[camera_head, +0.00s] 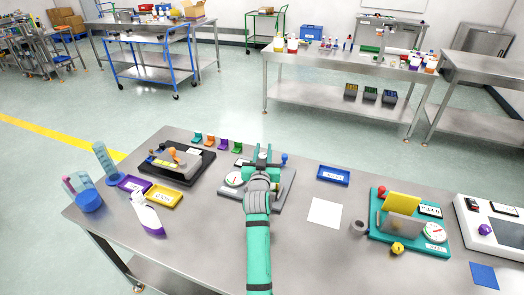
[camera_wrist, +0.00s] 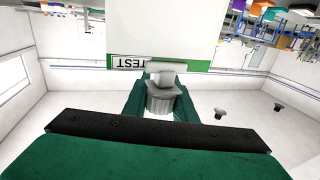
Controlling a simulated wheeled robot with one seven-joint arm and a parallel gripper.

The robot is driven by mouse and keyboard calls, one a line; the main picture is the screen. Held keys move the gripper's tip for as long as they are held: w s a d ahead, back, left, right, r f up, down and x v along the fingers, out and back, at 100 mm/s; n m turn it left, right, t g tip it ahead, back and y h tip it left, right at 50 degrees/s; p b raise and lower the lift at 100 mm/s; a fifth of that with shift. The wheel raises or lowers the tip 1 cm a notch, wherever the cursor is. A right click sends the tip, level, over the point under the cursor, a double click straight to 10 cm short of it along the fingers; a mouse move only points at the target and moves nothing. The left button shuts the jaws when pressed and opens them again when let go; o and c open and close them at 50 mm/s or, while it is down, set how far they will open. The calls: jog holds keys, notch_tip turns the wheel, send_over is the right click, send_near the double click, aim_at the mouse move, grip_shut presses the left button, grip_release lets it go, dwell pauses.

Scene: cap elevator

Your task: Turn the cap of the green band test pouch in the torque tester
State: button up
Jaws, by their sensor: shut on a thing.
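My gripper (camera_head: 262,163) reaches over the grey torque tester (camera_head: 227,191) in the middle of the table. The tester's round dial (camera_head: 234,179) shows just left of my gripper. In the wrist view the white pouch (camera_wrist: 170,30) carries a green band (camera_wrist: 198,67) with a TEST label. Its white spout (camera_wrist: 166,67) leads to a grey ribbed cap (camera_wrist: 160,98). My green fingers are on both sides of the cap and shut on it. In the head view my gripper and arm hide the cap and most of the pouch.
A black-based station (camera_head: 178,162) stands to the left and a teal station with a yellow pouch (camera_head: 403,203) to the right.

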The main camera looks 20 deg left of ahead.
jog(key=shift+d+m+t+h, duration=0.15)
jog(key=shift+d+m+h, duration=0.1)
jog(key=shift+m+h, duration=0.8)
jog(key=shift+d+m+t+h, duration=0.2)
jog(key=shift+m+h, duration=0.35)
jog(key=shift+h, duration=0.9)
jog(key=shift+d+h, duration=0.25)
jog(key=shift+h, duration=0.05)
jog(key=shift+a, duration=0.1)
jog(key=o, duration=1.1)
jog(key=shift+c, duration=0.2)
jog(key=s, duration=1.1)
jog(key=shift+a, duration=0.45)
jog(key=shift+w, duration=0.1)
